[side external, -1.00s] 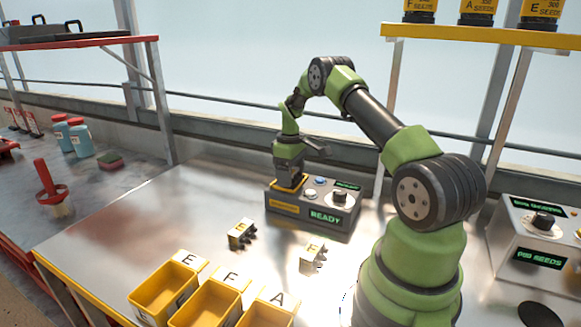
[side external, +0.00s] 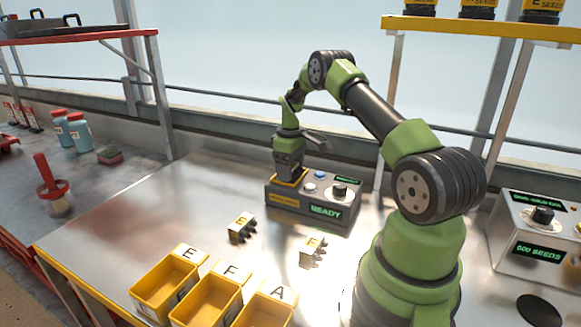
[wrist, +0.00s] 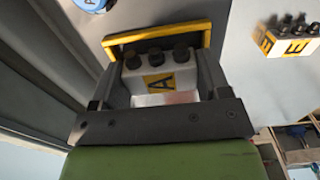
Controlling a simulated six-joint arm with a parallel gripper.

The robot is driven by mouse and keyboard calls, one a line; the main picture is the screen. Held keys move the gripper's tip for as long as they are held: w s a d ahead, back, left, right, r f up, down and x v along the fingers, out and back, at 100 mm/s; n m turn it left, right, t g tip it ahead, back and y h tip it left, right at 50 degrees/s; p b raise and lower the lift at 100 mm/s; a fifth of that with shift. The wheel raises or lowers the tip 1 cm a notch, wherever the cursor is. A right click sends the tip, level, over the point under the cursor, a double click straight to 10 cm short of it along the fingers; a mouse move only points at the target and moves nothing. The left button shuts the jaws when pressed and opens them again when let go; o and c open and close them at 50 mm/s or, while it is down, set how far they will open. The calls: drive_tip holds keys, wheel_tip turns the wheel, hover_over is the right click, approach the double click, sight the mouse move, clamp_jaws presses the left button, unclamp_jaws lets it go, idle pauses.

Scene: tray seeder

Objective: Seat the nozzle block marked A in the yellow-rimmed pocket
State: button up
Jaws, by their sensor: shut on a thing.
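The nozzle block marked A (wrist: 158,82) is white with a yellow label and black nozzles, and sits between my gripper's fingers in the wrist view. My gripper (side external: 289,172) is shut on it, pointing down at the left end of the dark control box. The yellow-rimmed pocket (wrist: 112,44) shows just past the nozzles; its rim also shows in the side view (side external: 277,181). The fingers hide the block in the side view. I cannot tell how deep the block is in the pocket.
The control box (side external: 300,203) has a green READY display, buttons and a knob. Block E (side external: 241,228) and block F (side external: 313,249) stand on the metal table in front of it. Yellow bins marked E (side external: 165,288), F (side external: 207,304) and A (side external: 265,312) line the near edge.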

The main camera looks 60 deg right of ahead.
drive_tip(key=shift+a+f, duration=0.1)
drive_tip(key=shift+f, duration=0.8)
drive_tip(key=shift+r, duration=1.8)
drive_tip(key=shift+r, duration=0.3)
drive_tip(key=shift+f, duration=0.2)
drive_tip(key=shift+f, duration=1)
drive_tip(key=shift+f, duration=0.35)
idle(0.6)
drive_tip(key=shift+r, duration=1.6)
